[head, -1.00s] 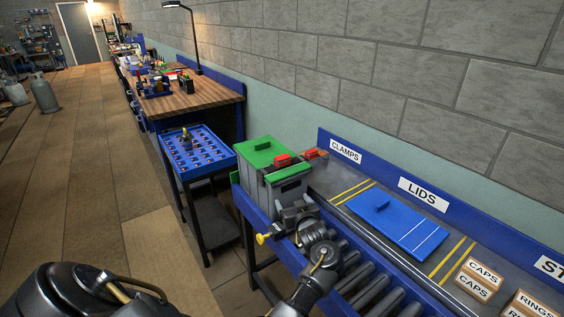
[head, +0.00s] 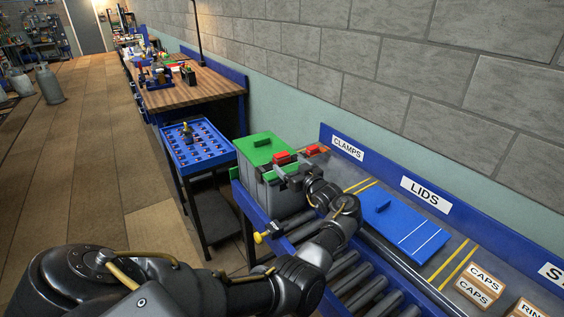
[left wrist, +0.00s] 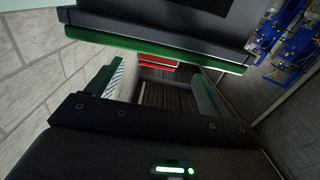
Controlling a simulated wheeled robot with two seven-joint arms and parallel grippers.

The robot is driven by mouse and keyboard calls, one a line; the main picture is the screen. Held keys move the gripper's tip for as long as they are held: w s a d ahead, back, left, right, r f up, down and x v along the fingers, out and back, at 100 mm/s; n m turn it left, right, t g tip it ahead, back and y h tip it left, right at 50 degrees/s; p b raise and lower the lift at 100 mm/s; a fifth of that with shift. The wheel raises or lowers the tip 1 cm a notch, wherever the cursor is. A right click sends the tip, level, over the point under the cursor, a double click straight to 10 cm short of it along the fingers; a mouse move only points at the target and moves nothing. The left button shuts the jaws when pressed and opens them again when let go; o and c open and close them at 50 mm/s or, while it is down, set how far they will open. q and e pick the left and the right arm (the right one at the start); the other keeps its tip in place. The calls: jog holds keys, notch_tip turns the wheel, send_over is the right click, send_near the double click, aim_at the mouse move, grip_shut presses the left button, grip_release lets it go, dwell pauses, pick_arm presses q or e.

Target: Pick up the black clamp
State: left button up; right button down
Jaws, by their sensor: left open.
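I cannot make out a black clamp for certain. A red item (head: 282,158) shows by the right edge of a green-lidded grey bin (head: 262,150), and a second red item (head: 312,149) lies just behind it; their dark parts are too small to tell. My left gripper (head: 283,172) is beside the bin's right side, close in the picture to the nearer red item. In the left wrist view it (left wrist: 155,88) is open and empty, with red pieces (left wrist: 158,67) showing beyond the gap between the fingers. My right gripper is not in view.
A blue lid (head: 400,224) lies on the shelf under the LIDS label (head: 425,194). Caps boxes (head: 480,284) stand at the right. Conveyor rollers (head: 350,280) run in front. A blue tray (head: 195,150) stands to the left, with a wooden bench (head: 190,92) behind.

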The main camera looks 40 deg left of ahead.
aim_at(284, 159)
pick_arm(q)
jog(key=shift+w+a+r, duration=0.15)
jog(key=shift+a, duration=0.1)
jog(key=p+x, duration=0.1)
jog(key=x, duration=0.3)
jog(key=shift+w+a+p, duration=0.2)
jog(key=shift+a+p, duration=0.05)
jog(key=shift+p, duration=0.05)
jog(key=c, duration=1.1)
